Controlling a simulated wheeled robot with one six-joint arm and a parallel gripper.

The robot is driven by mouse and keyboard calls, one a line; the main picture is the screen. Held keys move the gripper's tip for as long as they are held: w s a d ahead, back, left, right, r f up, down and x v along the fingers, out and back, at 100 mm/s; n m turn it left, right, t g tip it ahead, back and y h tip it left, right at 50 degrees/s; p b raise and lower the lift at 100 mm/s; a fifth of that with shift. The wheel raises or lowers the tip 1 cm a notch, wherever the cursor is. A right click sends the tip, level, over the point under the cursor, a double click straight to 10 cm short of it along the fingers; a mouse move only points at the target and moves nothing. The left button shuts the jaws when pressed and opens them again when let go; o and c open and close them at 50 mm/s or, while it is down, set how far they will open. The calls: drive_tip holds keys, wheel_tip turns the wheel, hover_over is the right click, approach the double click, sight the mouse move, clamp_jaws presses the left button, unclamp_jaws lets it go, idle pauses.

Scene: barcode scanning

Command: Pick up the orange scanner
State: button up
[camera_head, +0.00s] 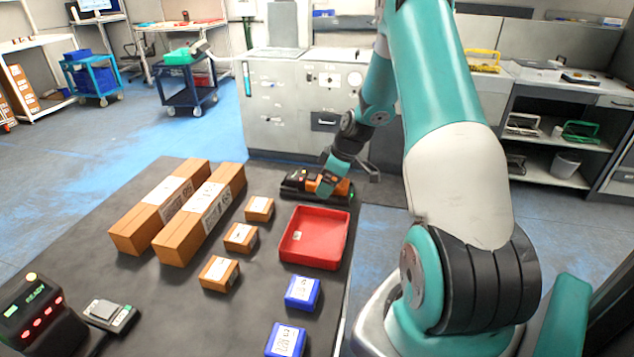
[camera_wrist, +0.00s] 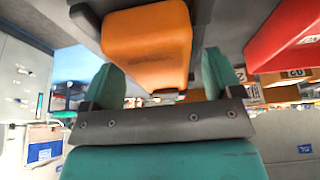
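The orange scanner (camera_head: 341,188) sits at the far edge of the dark table, on or against a black holder (camera_head: 292,188). My gripper (camera_head: 326,184) is down at the scanner and hides part of it in the head view. In the wrist view the orange body of the scanner (camera_wrist: 148,45) lies ahead of and between my two teal fingers (camera_wrist: 162,78). The fingers are spread apart, and a gap shows beside the scanner at the right finger. Whether the left finger touches it is hard to tell.
A red tray (camera_head: 316,262) stands just in front of the scanner. Two long cardboard boxes (camera_head: 205,220), several small brown boxes (camera_head: 240,237) and two blue boxes (camera_head: 302,292) lie on the table (camera_head: 180,310). A black device with red lights (camera_head: 38,315) stands at the near left.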

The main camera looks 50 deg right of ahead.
drive_tip(key=c, duration=1.1)
drive_tip(key=shift+r, duration=0.15)
